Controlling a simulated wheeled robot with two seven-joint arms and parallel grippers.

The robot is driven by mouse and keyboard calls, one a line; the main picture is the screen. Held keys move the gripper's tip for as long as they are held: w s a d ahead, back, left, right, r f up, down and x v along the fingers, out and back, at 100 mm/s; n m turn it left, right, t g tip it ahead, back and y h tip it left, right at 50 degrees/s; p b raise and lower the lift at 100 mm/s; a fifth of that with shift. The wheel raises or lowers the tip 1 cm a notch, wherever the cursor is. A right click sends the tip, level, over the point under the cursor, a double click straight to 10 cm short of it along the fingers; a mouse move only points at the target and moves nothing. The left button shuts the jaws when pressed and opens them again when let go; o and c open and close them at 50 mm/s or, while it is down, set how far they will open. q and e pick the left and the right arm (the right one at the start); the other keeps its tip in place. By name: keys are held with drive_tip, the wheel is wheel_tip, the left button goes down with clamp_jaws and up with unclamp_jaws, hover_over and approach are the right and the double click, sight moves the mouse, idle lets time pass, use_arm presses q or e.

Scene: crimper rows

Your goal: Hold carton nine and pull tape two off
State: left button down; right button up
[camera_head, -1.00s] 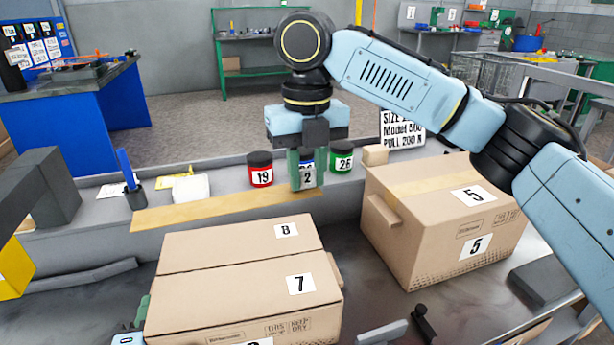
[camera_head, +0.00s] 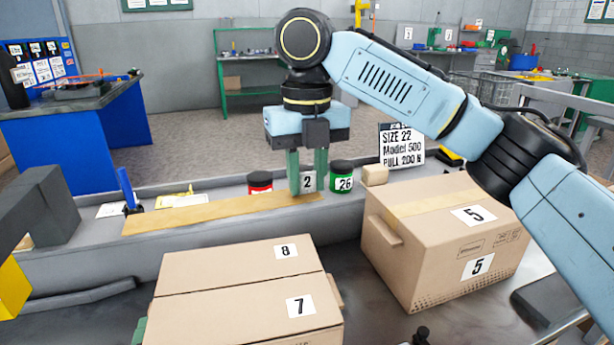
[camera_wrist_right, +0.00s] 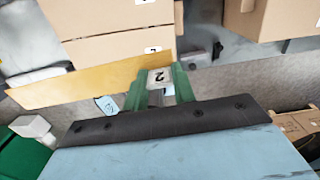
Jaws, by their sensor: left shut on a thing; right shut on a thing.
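The brown carton with top labels 8 and 7 (camera_head: 235,275) stands at the bottom of the head view; no label 9 is visible. It also shows in the right wrist view (camera_wrist_right: 100,20). My right gripper (camera_head: 308,178) is shut on a white tab marked 2 at the end of the tan tape strip (camera_head: 205,213). The strip (camera_wrist_right: 75,84) stretches left from the fingers, raised, with a visible gap to the carton in the head view. My left gripper (camera_head: 139,331) shows only a green finger at the carton's left edge; the rest is out of frame.
A carton marked 5 (camera_head: 430,235) stands right of the first carton. Behind the tape are a red jar (camera_head: 259,181), a green jar marked 26 (camera_head: 341,176) and a sign reading SIZE 22 (camera_head: 402,146). A blue bench (camera_head: 70,150) is at the back left.

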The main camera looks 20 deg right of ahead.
use_arm(q)
drive_tip(key=c, duration=1.4)
unclamp_jaws()
